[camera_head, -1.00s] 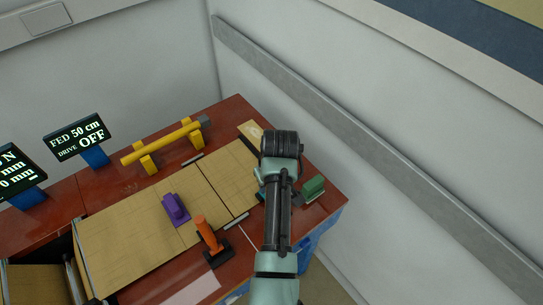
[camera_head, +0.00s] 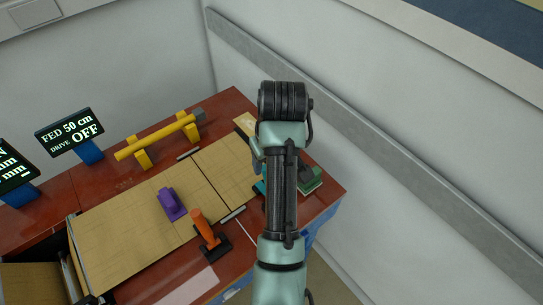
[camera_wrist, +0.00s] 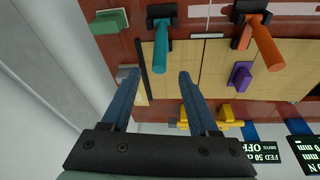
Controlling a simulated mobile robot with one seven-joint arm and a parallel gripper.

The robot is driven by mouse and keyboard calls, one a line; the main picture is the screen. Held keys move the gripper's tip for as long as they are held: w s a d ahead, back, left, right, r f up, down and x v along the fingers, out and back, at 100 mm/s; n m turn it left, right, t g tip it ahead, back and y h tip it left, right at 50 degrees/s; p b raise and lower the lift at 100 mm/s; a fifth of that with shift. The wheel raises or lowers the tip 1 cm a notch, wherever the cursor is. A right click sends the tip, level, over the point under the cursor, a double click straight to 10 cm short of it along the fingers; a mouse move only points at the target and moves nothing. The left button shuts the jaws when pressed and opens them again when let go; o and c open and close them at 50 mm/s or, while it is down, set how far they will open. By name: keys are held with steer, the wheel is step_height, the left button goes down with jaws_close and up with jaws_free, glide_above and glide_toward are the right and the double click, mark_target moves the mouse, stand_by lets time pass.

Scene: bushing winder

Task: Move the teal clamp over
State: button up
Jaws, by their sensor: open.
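The teal clamp (camera_wrist: 161,55) shows at the upper middle of the wrist view, with a teal handle and a black base by the edge of the tan sheet. In the head view my arm hides most of it; only a small teal bit (camera_head: 259,187) shows. My gripper (camera_wrist: 157,77) is open and empty. Its two blue fingers point towards the clamp, and the handle's end appears just beyond the gap between the fingertips. The distance between them is hard to tell.
An orange clamp (camera_head: 203,228) and a purple block (camera_head: 171,204) are on or beside the tan sheet (camera_head: 120,230). A green block (camera_wrist: 109,21) is near the table edge. A yellow bar on stands (camera_head: 155,140) lies at the back. Wall rail (camera_head: 400,165) is at right.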

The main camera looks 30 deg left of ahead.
steer(key=shift+v, duration=1.45)
